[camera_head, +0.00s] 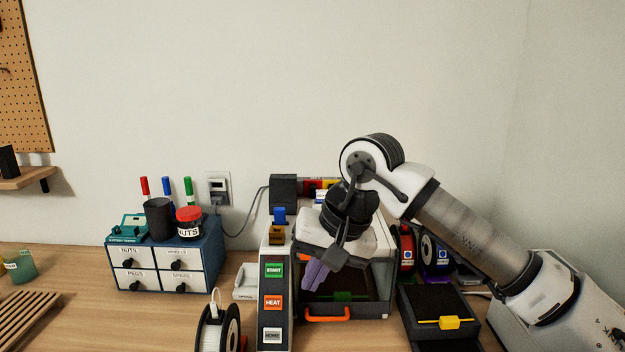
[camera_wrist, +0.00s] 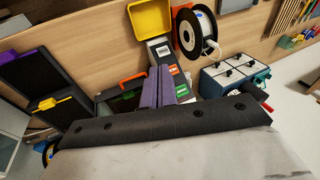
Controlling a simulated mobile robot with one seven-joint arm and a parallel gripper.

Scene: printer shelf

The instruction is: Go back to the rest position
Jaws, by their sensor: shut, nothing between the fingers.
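My gripper (camera_head: 315,275) is at the end of my arm, in front of the 3D printer (camera_head: 385,275) in the head view. Its purple fingers point down and are shut with nothing between them. In the wrist view the fingers (camera_wrist: 158,88) lie together near the middle, over the printer's front area. The printer's front carries an orange handle (camera_head: 327,317), and a dark bed with a green strip shows behind it. My arm hides part of the printer.
A button panel (camera_head: 273,300) with START, HEAT and HOME stands left of the printer. A blue drawer box (camera_head: 165,262) and a white spool (camera_head: 218,330) are further left. A black tray with a yellow clip (camera_head: 449,322) lies right. A yellow bin (camera_wrist: 150,18) shows in the wrist view.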

